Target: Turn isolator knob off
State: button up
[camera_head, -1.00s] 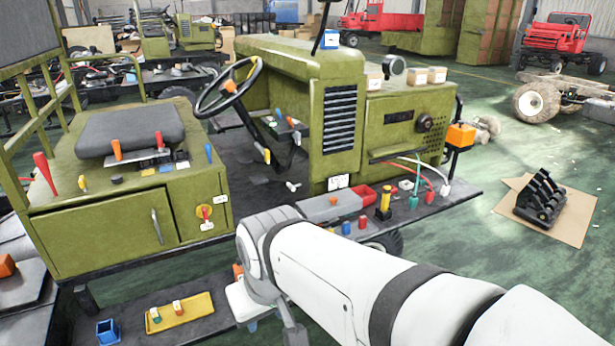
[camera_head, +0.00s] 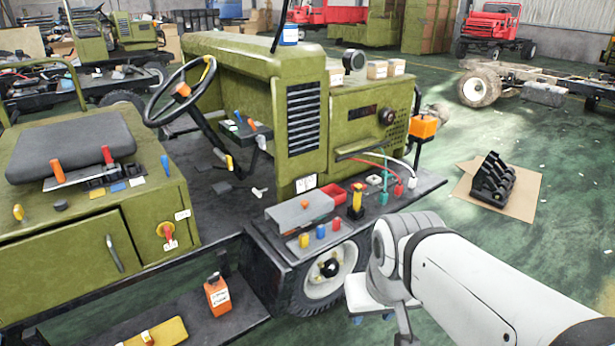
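The isolator knob (camera_head: 167,235) is a red handle on a yellow plate. It is on the front face of the green seat box, at the right end, with a small white label above it. The red handle looks roughly upright; its exact setting is too small to tell. My gripper (camera_head: 372,318) hangs low at the end of my white arm, right of the front wheel and well apart from the knob. Its small blue tips show, but whether they are open or shut is unclear. Nothing is visibly held.
A grey metal box (camera_head: 300,215) and small coloured parts lie on the running board between knob and arm. The wheel (camera_head: 330,268) is below it. An orange bottle (camera_head: 217,293) stands on the low step (camera_head: 228,322). Levers rise from the seat box.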

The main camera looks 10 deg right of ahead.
aim_at(167, 229)
jog(key=u, duration=0.05)
jog(key=i, duration=1)
jog(key=u, duration=1.4)
jog(key=k, duration=1)
jog(key=z, duration=0.4)
jog(key=i, duration=0.65)
